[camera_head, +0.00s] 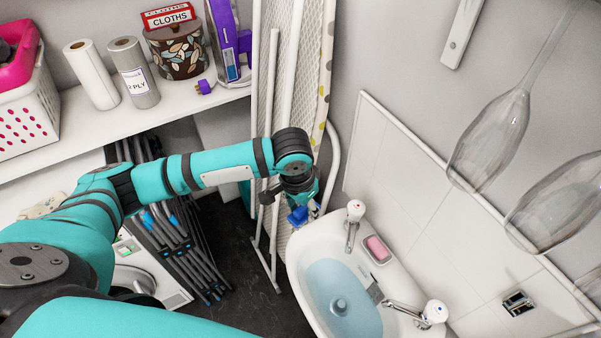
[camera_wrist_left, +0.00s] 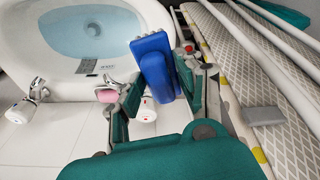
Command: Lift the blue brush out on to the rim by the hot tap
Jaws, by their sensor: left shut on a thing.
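My left gripper (camera_head: 301,203) is shut on the blue brush (camera_head: 297,216), at the back left corner of the white basin (camera_head: 306,238). In the left wrist view the blue brush (camera_wrist_left: 153,66) sits between the two fingers of the left gripper (camera_wrist_left: 160,95), with its bristles towards the basin. I cannot tell whether the brush touches the rim. The tap nearest the gripper (camera_head: 355,211) has a red mark on its white top; it also shows in the left wrist view (camera_wrist_left: 147,112), just beyond the brush. My right gripper is not in view.
Pale blue water (camera_head: 338,292) stands in the basin. A pink soap (camera_head: 377,249) lies on the rim between the taps; the other tap (camera_head: 434,312) is at the right. An ironing board (camera_head: 300,90) leans beside the gripper.

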